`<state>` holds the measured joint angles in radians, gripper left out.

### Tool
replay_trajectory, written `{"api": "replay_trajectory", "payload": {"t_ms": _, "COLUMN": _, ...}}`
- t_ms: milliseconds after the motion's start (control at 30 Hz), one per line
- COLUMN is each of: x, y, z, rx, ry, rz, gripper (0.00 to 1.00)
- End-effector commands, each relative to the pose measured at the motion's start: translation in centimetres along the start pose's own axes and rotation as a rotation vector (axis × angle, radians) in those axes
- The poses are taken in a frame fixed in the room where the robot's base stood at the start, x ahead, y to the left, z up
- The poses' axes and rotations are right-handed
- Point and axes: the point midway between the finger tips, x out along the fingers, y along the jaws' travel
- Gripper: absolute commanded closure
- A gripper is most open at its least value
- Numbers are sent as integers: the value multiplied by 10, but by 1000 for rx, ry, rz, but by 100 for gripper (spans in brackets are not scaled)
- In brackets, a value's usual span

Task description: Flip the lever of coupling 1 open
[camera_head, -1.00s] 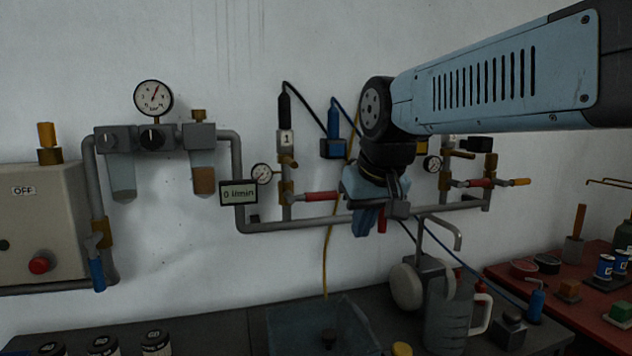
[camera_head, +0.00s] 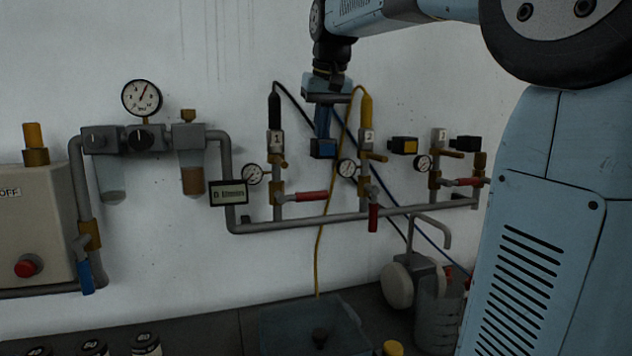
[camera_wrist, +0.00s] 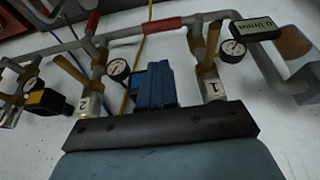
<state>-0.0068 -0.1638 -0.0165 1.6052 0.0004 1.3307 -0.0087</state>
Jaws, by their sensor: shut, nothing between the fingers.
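Coupling 1 (camera_head: 275,142) is on the wall pipework, marked by a white "1" tag, with a black hose plug (camera_head: 274,110) standing in its top. A short brass lever (camera_head: 281,161) sticks out just below the tag. In the wrist view, tag "1" (camera_wrist: 214,89) shows right of the fingers, with brass parts above it. My gripper (camera_head: 322,136) points down, to the right of coupling 1 and apart from it. Its blue fingers are shut and empty; they also show in the wrist view (camera_wrist: 153,82).
Coupling 2 (camera_head: 366,142) with a yellow plug stands right of my gripper, and a third coupling (camera_head: 438,140) farther right. Red valve handles (camera_head: 310,196), gauges (camera_head: 252,174) and a black hose crowd the space. The flow display (camera_head: 228,193) hangs left.

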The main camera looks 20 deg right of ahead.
Motion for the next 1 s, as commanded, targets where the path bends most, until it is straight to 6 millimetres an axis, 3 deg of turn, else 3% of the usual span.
{"api": "replay_trajectory", "payload": {"t_ms": 167, "x": 2, "y": 0, "z": 0, "rx": 0, "ry": 0, "rz": 0, "gripper": 100}}
{"api": "replay_trajectory", "payload": {"t_ms": 333, "x": 17, "y": 0, "z": 1, "rx": 0, "ry": -2, "rz": 0, "gripper": 100}}
{"api": "replay_trajectory", "payload": {"t_ms": 1000, "x": 125, "y": 0, "z": 5, "rx": 0, "ry": -1, "rz": 0, "gripper": 100}}
